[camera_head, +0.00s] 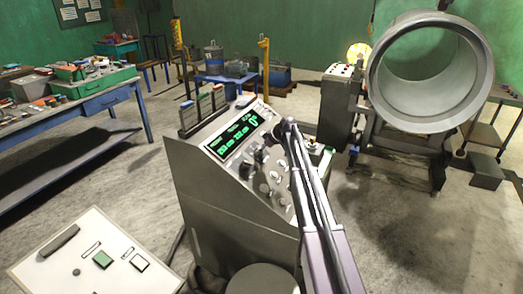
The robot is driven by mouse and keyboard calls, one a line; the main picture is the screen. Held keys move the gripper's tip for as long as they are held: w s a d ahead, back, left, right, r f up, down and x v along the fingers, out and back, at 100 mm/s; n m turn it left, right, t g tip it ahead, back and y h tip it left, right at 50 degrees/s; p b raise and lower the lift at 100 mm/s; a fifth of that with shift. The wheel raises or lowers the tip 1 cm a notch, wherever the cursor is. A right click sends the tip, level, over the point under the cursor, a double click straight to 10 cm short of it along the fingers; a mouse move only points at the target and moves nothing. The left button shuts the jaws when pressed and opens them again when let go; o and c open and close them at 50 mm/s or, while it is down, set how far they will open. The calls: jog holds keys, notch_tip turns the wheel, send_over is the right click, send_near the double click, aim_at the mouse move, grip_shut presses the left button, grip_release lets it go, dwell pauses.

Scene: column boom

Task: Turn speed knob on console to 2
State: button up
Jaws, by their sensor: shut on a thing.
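The grey console (222,190) stands in the middle of the view, with a sloped front panel. A dark display (237,133) with green digits is at the panel's upper left. Several knobs and round dials (274,177) sit below and right of the display. My arm reaches up from the lower right and bends over the panel's right side. My gripper (266,146) is small and dark at the panel, shut on a knob there. The knob's labels and pointer are too small to read, and my arm hides part of the panel's right side.
A white control box (95,252) with a green button is at the lower left. A blue workbench (100,98) with tools stands at the left. A large metal cylinder (425,72) on a stand is at the right. Open concrete floor lies between them.

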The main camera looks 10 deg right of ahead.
jog(key=shift+s, duration=0.15)
jog(key=o, duration=1.2)
jog(key=shift+c, duration=0.2)
jog(key=shift+r, duration=0.1)
jog(key=shift+d+r+p, duration=0.1)
jog(key=shift+r+p, duration=0.4)
jog(key=shift+p, duration=0.25)
jog(key=s+d+r+g+h+p, duration=0.1)
jog(key=d+r+p, duration=0.3)
jog(key=r+p, duration=0.7)
jog(key=s+h+p, duration=0.1)
jog(key=p, duration=0.2)
jog(key=shift+s+d+r+g+h, duration=0.2)
jog(key=shift+r+g+h, duration=0.1)
jog(key=shift+g+h, duration=0.1)
jog(key=shift+w+a+f, duration=0.1)
jog(key=shift+f, duration=0.15)
